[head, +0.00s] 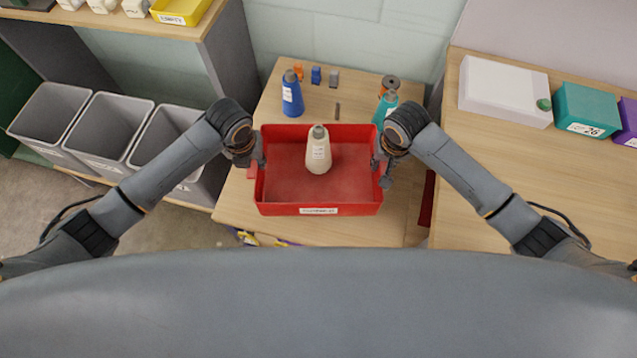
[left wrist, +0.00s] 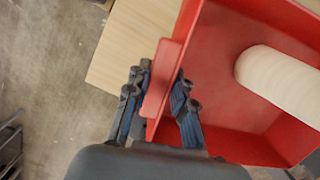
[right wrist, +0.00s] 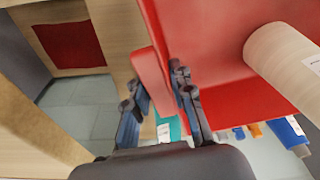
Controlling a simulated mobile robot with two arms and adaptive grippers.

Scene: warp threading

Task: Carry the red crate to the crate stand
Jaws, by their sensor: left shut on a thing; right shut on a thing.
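The red crate (head: 285,193) is in the middle of the head view, over a small wooden table. A cream cone-shaped bobbin (head: 318,155) stands upright inside it. My left gripper (head: 254,162) is shut on the crate's left side; in the left wrist view its fingers (left wrist: 160,95) sit either side of the red side grip. My right gripper (head: 381,168) is shut on the crate's right side; in the right wrist view its fingers (right wrist: 156,88) straddle the other red grip. I cannot tell whether the crate touches the table. No crate stand is clearly identifiable.
The small table (head: 232,205) also holds a blue bobbin (head: 292,97), a teal bobbin (head: 386,110) and several small items behind the crate. Grey bins (head: 52,118) stand at left. A bench (head: 480,170) at right holds a white box (head: 504,92) and a teal box (head: 587,108).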

